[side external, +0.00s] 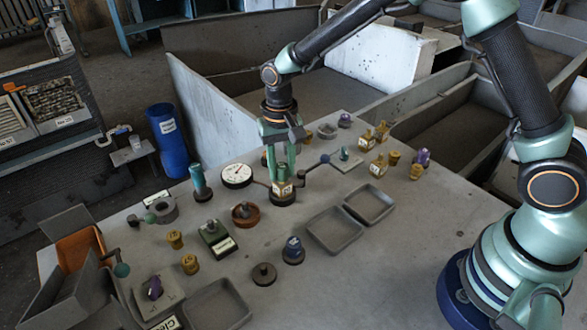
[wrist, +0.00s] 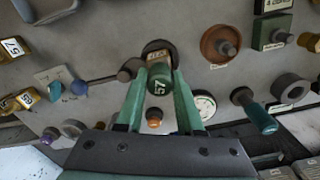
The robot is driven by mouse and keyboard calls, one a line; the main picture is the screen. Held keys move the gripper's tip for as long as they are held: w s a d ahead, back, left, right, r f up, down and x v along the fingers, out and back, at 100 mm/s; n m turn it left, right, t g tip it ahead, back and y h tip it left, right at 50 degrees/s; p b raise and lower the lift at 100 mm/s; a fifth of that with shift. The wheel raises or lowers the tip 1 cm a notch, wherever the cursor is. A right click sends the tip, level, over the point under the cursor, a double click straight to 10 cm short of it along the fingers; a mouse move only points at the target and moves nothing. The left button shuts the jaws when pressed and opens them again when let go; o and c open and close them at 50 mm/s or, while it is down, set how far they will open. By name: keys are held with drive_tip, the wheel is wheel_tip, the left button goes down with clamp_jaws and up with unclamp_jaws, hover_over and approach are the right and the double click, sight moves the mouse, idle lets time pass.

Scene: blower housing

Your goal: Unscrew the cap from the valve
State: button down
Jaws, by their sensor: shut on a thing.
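The valve (side external: 283,189) is a small brass body with a white label on a dark round base, standing near the middle of the grey table. It also shows in the wrist view (wrist: 158,54), partly hidden by the cap. A green cylindrical cap (wrist: 160,80) marked 57 sits over it, upright in the side view (side external: 282,171). My gripper (side external: 281,168) points straight down over the valve, with its two green fingers on either side of the cap. In the wrist view the gripper (wrist: 160,82) is shut on the cap. Whether the cap still touches the valve cannot be told.
A white dial gauge (side external: 237,175) and a teal-handled part (side external: 199,181) stand to the left. A dark rod with a ball end (side external: 325,158) reaches out at the right. Empty grey trays (side external: 310,231) lie at front right. Several brass and purple pieces (side external: 422,158) stand around.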

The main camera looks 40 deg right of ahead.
sight(281, 166)
drive_tip(key=shift+r, duration=0.2)
idle(0.3)
drive_tip(key=shift+r, duration=2.45)
